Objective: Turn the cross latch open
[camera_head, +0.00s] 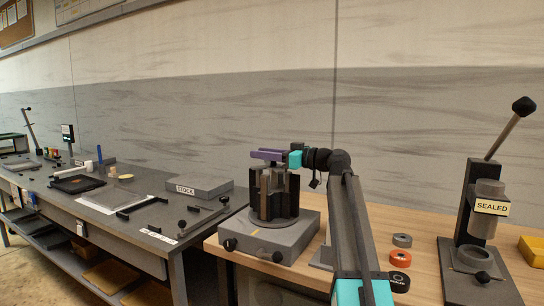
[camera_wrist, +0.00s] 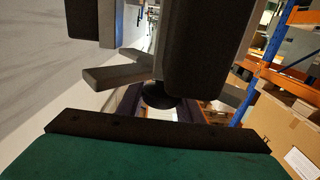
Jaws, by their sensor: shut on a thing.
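The fixture stands on the wooden bench, with a grey base (camera_head: 270,236) and a dark upright body (camera_head: 285,194). My gripper (camera_head: 266,154) reaches in level from the right over the fixture's top; its purple jaws are shut on the cross latch. In the wrist view the latch shows as a grey bar (camera_wrist: 112,76) slanting out to the left, with a black knob (camera_wrist: 158,97) near the middle. The rest of the latch is hidden behind the jaws and dark posts, and its turn angle cannot be told from the head view.
A press marked SEALED (camera_head: 488,207) stands at the right, its lever raised. A dark ring (camera_head: 402,240) and an orange ring (camera_head: 400,259) lie between it and my arm. A grey STOCK block (camera_head: 200,188) is on the left bench. A wall runs behind.

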